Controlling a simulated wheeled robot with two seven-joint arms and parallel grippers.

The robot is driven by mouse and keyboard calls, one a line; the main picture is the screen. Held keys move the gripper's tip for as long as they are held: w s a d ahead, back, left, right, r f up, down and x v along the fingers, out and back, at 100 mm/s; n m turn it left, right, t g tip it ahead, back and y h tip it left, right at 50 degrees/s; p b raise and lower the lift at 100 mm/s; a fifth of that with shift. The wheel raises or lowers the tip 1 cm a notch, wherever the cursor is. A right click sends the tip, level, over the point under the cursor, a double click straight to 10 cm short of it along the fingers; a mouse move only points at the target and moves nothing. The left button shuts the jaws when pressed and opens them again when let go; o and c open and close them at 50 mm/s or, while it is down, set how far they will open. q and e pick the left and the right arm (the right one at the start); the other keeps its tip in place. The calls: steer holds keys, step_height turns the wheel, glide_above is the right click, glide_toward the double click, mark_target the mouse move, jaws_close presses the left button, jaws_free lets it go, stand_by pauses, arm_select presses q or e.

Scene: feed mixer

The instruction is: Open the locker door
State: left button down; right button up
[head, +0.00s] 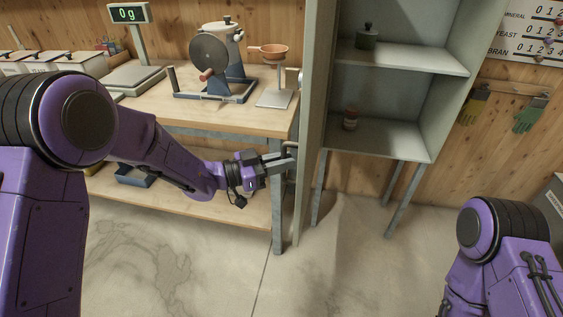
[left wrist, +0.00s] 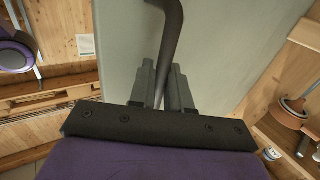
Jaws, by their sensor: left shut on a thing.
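The grey-green locker (head: 418,140) stands at the middle right on thin legs, and its shelves are in plain view. Its door (head: 312,110) stands swung open towards me on the locker's left side, seen nearly edge-on. In the left wrist view the door's flat face (left wrist: 125,45) fills the middle. My left gripper (head: 283,162) is at the door's left face, shut on the door handle. In the left wrist view the dark curved handle (left wrist: 172,30) runs down between the gripper's fingers (left wrist: 163,88). My right arm shows at the lower right, but its gripper is out of frame.
A wooden workbench (head: 255,118) stands left of the door, close to my left gripper, with a mill (head: 210,55) and a scale (head: 133,75) on it. The floor in front is clear.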

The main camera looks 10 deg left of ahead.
arm_select(q)
steer(key=shift+w+r, duration=0.25)
steer(key=shift+r, duration=0.15)
steer(key=c, duration=1.2)
jaws_free()
steer(key=shift+c, duration=0.2)
steer(key=shift+w+d+f, duration=0.1)
steer(key=shift+f, duration=0.15)
steer(key=shift+f, duration=0.1)
steer(key=b+v, duration=0.1)
steer(key=v, duration=0.9)
steer(key=shift+s+a+b, duration=0.25)
steer(key=shift+a+b, duration=0.05)
steer(key=shift+w, duration=0.1)
